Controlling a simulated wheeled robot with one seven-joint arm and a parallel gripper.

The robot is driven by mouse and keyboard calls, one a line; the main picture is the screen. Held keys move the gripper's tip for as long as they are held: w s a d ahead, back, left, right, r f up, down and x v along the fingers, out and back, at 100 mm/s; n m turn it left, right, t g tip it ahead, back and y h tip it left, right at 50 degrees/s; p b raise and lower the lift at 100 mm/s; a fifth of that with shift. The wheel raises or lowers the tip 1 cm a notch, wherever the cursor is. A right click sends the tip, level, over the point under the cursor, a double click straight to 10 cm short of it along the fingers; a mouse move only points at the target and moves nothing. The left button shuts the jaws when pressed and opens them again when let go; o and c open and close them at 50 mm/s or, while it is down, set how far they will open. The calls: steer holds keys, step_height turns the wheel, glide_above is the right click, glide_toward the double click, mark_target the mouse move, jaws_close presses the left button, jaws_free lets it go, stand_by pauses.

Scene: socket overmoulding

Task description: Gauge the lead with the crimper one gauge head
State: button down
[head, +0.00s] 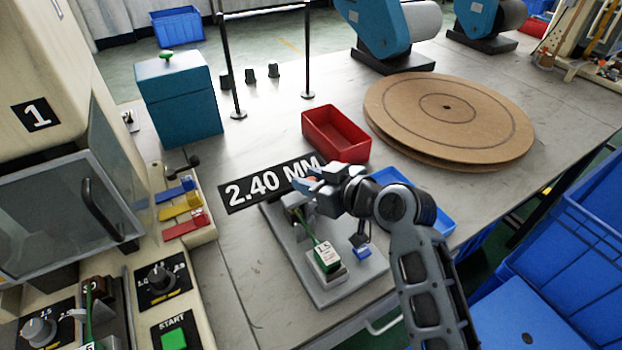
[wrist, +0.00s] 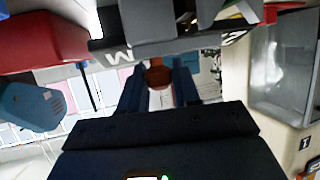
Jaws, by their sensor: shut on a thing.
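The gauge (head: 335,280) is a grey base plate with a small grey upright head at its far end and a "2.40 MM" sign (head: 268,184) behind it. A green lead (head: 308,229) runs from the head to a green block marked 1.5 (head: 326,259) on the plate. My gripper (head: 313,182) is at the head, level with its top, shut on a small orange-brown piece. In the wrist view this piece (wrist: 158,75) sits between my two dark blue fingers. My gripper and wrist partly hide the head, so I cannot tell the lead's exact seating.
A machine marked 1 (head: 38,115) stands left, with knobs and a green START button (head: 174,339). A red bin (head: 336,134), a blue tray (head: 428,205) and a cardboard reel (head: 450,115) lie around the gauge. A small blue cube (head: 363,251) stands on the gauge's right side.

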steer(key=shift+d, duration=0.1)
steer(key=w+d+b, duration=0.2)
steer(key=d, duration=0.1)
steer(key=shift+w+d+f, duration=0.1)
steer(key=shift+w+d, duration=0.2)
steer(key=shift+d, duration=0.1)
steer(key=c, duration=0.9)
jaws_free()
steer(key=v, duration=0.8)
